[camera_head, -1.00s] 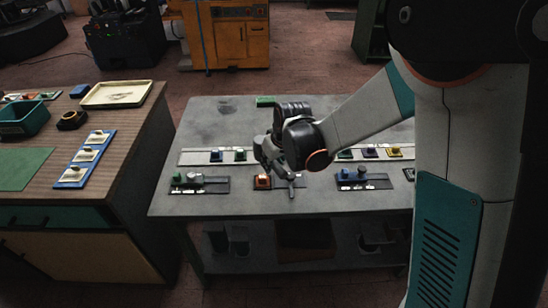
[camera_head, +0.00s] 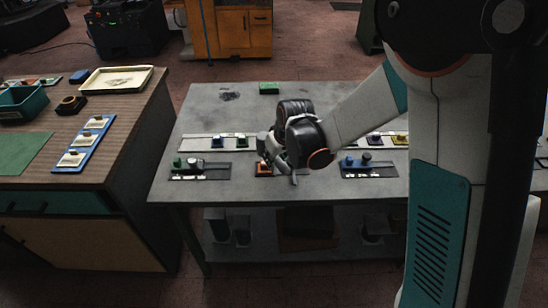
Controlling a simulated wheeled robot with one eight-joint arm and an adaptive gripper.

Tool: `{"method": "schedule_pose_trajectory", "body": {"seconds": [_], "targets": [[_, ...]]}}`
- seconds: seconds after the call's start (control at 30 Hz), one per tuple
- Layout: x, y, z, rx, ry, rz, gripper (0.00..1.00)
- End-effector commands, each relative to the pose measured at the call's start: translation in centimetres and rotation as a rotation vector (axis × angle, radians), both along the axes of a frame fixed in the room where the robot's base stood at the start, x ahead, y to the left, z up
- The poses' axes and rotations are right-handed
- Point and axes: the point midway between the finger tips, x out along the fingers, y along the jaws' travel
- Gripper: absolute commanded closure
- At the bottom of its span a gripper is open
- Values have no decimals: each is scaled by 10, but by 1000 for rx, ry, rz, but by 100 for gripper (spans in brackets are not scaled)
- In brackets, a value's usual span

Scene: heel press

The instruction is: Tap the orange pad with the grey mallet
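The orange pad (camera_head: 263,169) sits on a small dark base in the front row of the grey table, partly hidden by my gripper. My gripper (camera_head: 270,160) points down close over the pad. It appears shut on the grey mallet (camera_head: 293,177), whose slim grey end shows just right of the pad. The fingertips are small and dark here. I cannot tell whether the mallet touches the pad.
A base with a green knob (camera_head: 178,162) stands left of the pad, and one with a blue knob (camera_head: 349,160) stands right. A pale strip (camera_head: 200,142) with coloured blocks runs behind. A green block (camera_head: 269,88) lies at the back. A wooden bench (camera_head: 120,150) stands left.

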Motion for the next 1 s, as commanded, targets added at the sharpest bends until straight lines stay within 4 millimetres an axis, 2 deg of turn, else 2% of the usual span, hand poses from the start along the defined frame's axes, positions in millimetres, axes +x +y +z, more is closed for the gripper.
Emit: {"method": "schedule_pose_trajectory", "body": {"seconds": [0.23,0.5,0.77,1.0], "targets": [[0,0,-8,0,-1,0,100],[0,0,-51,0,-1,0,100],[0,0,-35,0,-1,0,100],[0,0,-5,0,-1,0,100]]}}
